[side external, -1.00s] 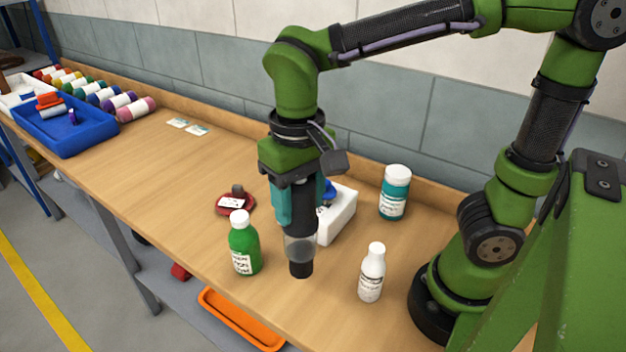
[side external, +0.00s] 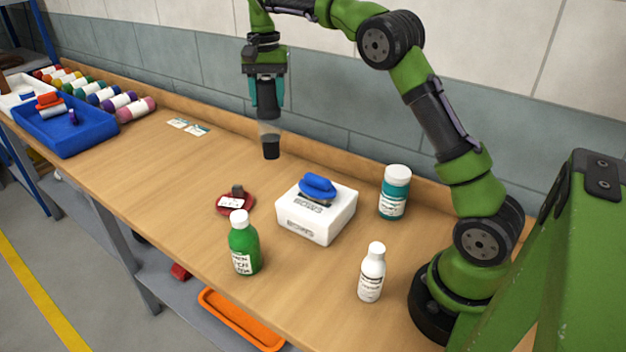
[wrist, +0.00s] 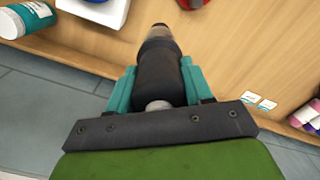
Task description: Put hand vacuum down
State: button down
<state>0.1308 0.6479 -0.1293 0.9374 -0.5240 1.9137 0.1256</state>
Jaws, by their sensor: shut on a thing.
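The hand vacuum (side external: 269,131) has a black body, a clear section and a dark nozzle. It hangs nozzle down from my gripper (side external: 267,92), near the back of the wooden bench. My gripper is shut on its black body, with a teal finger on each side. In the wrist view the hand vacuum (wrist: 160,68) sits between the teal fingers of my gripper (wrist: 158,88). The nozzle appears to be above the bench top (side external: 170,165); I cannot tell the exact gap.
A white box (side external: 305,222) with a blue brush (side external: 318,187) on top stands right of centre. A green bottle (side external: 243,245), white bottle (side external: 372,275), teal jar (side external: 395,193) and red item (side external: 228,207) stand around it. Cards (side external: 187,127) lie at the back. The bench's left middle is clear.

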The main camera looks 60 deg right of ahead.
jog(key=w+d+f+m, duration=0.3)
jog(key=w+d+m, duration=0.1)
jog(key=d+m, duration=0.4)
notch_tip(320, 180, down, 7)
jog(key=a, duration=0.1)
jog(key=shift+w+f+m, duration=0.15)
jog(key=shift+f+m, duration=0.05)
jog(key=shift+m, duration=0.1)
jog(key=shift+f, duration=0.2)
jog(key=shift+c, duration=2.3)
grip_release()
